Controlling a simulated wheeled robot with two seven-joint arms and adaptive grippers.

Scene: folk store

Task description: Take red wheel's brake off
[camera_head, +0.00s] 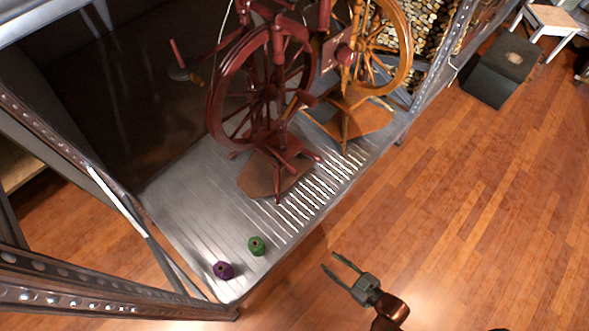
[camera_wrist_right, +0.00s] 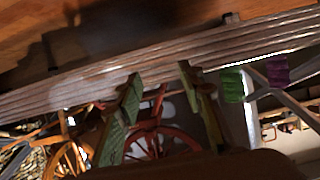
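The dark red spinning wheel (camera_head: 262,88) stands on the metal shelf, left of an orange-brown wheel. It also shows in the right wrist view (camera_wrist_right: 162,140), partly hidden behind the fingers. I cannot make out its brake. My right gripper (camera_head: 340,265) is in front of the shelf edge, over the wooden floor, well apart from the red wheel. Its two fingers are spread with nothing between them; in the right wrist view the green-padded fingers (camera_wrist_right: 157,82) are also apart. My left gripper is not in view.
The metal shelf (camera_head: 200,205) holds a purple spool (camera_head: 223,270) and a green spool (camera_head: 257,246) near its front left corner. The orange-brown wheel (camera_head: 380,50) stands close to the red one. Metal posts frame the shelf. A black box (camera_head: 500,70) stands on the open floor at right.

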